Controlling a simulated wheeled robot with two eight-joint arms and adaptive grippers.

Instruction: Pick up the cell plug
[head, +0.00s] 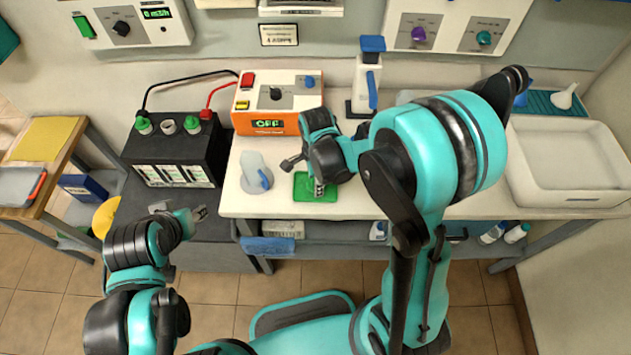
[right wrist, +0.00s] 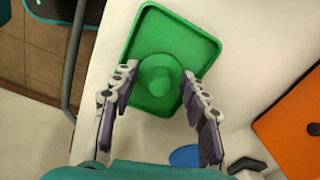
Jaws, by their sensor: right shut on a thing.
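The green cell plug (right wrist: 160,78) has a round base with a knob in its middle. In the right wrist view it is at the green tray (right wrist: 198,40), between the fingers of my right gripper (right wrist: 158,84), which is shut on it. I cannot tell whether the plug still touches the tray floor. In the head view my right gripper (head: 318,187) points down at the green tray (head: 301,190) and hides the plug. My left gripper (head: 200,214) is in front of the black battery (head: 150,150), away from the tray; its jaw opening is too small to judge.
A clear jug-like container (head: 254,170) stands left of the tray. Behind are an orange and white charger (head: 270,122) reading OFF and a white bottle with a blue top (head: 367,80). A white sink (head: 570,180) is at right. Green-capped plugs (head: 144,125) sit on the battery.

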